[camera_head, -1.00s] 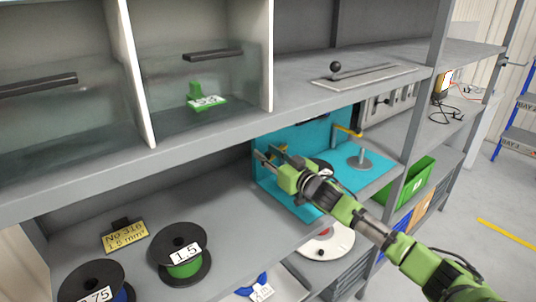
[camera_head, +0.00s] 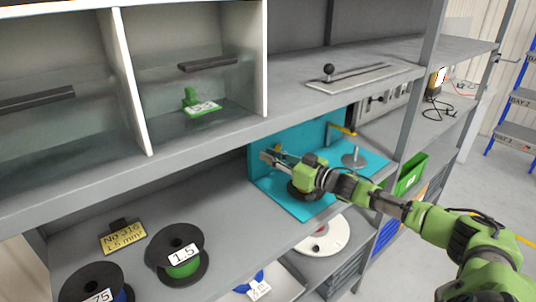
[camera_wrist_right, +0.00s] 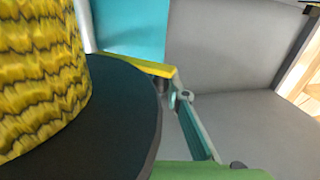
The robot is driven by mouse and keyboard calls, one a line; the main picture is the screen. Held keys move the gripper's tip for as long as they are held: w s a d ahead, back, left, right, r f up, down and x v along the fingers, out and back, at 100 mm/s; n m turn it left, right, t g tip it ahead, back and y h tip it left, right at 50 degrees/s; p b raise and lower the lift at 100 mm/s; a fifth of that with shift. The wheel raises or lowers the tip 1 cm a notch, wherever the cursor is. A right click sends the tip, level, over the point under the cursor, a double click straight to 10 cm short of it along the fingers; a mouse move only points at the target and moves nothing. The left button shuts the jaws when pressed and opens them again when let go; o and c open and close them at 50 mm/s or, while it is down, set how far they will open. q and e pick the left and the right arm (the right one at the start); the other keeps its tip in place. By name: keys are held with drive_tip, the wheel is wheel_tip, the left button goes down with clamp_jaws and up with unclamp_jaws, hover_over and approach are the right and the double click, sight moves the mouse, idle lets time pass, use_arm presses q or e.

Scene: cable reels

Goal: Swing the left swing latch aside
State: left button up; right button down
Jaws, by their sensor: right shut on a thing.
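The left swing latch is a yellow bar (camera_wrist_right: 150,68) in the right wrist view, beside a reel with yellow cable (camera_wrist_right: 40,75) and a dark flange. My right gripper (camera_head: 268,158) is at the left end of the teal holder (camera_head: 296,208). In the wrist view its finger (camera_wrist_right: 187,97) is at the latch's end, and it is shut on the latch. The grip itself is partly hidden. The right swing latch (camera_head: 342,130) stands above a bare grey spindle with a round base (camera_head: 354,161). My left gripper is not in view.
The shelf above the holder (camera_head: 300,103) leaves limited height. Reels marked 1.5 (camera_head: 178,254) and 75 (camera_head: 95,285) stand at lower left, near a yellow label plate (camera_head: 123,237). A green bin (camera_head: 411,174) is to the right. The shelf left of the holder is largely clear.

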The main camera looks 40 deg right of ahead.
drive_tip(key=c, duration=2)
unclamp_jaws()
drive_tip(key=shift+s, duration=0.1)
drive_tip(key=shift+d, duration=0.1)
drive_tip(key=shift+v, duration=6)
